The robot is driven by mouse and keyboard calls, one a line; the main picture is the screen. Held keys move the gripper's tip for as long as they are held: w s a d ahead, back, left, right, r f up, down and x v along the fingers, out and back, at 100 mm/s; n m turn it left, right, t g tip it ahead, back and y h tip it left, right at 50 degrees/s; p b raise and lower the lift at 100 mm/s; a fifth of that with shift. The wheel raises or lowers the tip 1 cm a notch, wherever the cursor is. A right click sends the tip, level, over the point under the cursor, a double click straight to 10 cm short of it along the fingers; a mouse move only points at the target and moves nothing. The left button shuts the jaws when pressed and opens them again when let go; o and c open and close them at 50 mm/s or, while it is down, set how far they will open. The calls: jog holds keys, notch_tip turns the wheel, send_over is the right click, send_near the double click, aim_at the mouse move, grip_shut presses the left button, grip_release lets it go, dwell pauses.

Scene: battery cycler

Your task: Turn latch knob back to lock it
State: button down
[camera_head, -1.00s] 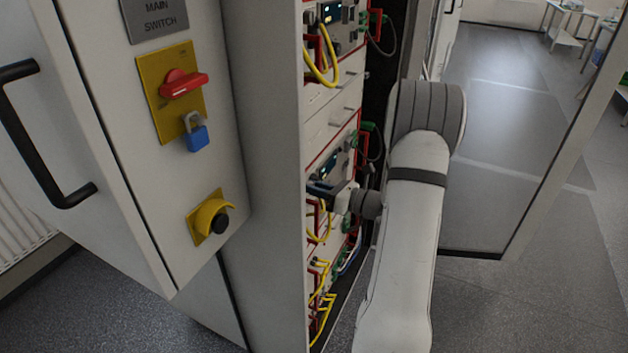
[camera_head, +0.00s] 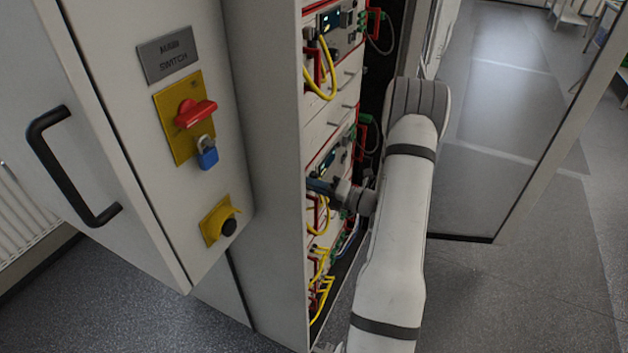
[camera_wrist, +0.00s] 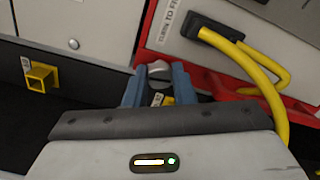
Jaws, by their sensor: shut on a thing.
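The latch knob (camera_wrist: 158,69) is a small rounded grey knob at the upper middle of the wrist view. It sits between the two blue fingers of my gripper (camera_wrist: 159,82), which is shut on it. In the head view my gripper (camera_head: 321,186) reaches into the open cabinet at a middle unit. The knob is hidden there, and its turn angle is hard to tell.
Yellow cables (camera_wrist: 262,78) run from a black plug close to the right of my gripper. More yellow cables (camera_head: 322,286) hang lower in the cabinet. The grey cabinet side with the red main switch (camera_head: 194,113) stands left. An open door (camera_head: 543,150) stands right.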

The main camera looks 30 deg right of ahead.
jog(key=shift+m+p, duration=0.5)
jog(key=shift+m, duration=0.3)
jog(key=shift+f, duration=0.1)
jog(key=c, duration=1.2)
grip_release()
jog(key=shift+s, duration=0.1)
jog(key=b+v, duration=0.2)
jog(key=v, duration=0.5)
jog(key=shift+s+d, duration=0.3)
